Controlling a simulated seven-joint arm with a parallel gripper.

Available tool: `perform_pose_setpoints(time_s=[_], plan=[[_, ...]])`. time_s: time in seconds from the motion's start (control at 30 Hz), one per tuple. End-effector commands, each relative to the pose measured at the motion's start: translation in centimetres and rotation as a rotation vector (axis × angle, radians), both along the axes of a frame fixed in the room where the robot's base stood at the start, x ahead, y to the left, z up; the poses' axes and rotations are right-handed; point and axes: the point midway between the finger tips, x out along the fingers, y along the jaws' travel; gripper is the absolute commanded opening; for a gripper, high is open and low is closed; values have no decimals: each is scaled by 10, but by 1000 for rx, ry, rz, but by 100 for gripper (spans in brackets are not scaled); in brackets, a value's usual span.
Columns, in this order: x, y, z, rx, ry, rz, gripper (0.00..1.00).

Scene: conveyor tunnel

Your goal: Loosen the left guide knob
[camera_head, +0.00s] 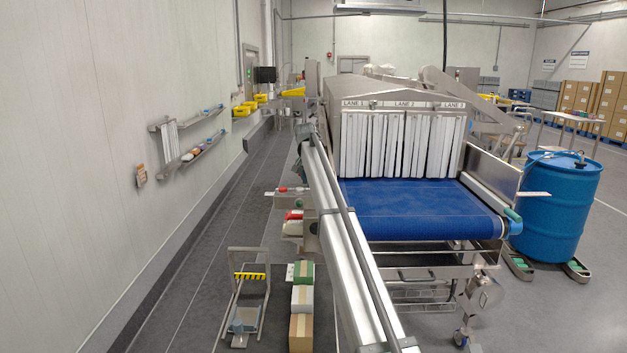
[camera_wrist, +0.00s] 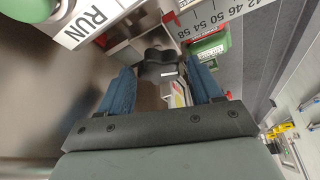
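A black lobed knob (camera_wrist: 160,63) shows in the wrist view, just ahead of my gripper. A pale bracket with a small yellow and red label (camera_wrist: 178,95) is close to it. My gripper (camera_wrist: 160,72) has two blue fingers, spread apart with the knob between their tip lines. Gaps show on both sides of the knob, and no contact is visible. I cannot tell how deep the knob sits between the fingers. In the head view I cannot make out the knob or gripper clearly.
A RUN label (camera_wrist: 88,22) and a green round part (camera_wrist: 28,8) lie upper left in the wrist view. The head view shows the blue conveyor belt (camera_head: 420,208), strip curtain (camera_head: 400,145), blue drum (camera_head: 555,205) and boxes (camera_head: 301,332) on the left.

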Motion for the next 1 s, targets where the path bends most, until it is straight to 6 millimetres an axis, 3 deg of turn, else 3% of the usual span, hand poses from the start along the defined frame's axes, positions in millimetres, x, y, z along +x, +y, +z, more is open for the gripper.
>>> perform_pose_setpoints(time_s=[0.07,0.5,0.77,1.0], plan=[[0,0,0,0,0,0,57],[0,0,0,0,0,0,14],[-1,-1,0,-1,0,31,14],[-1,-2,0,0,0,161,14]])
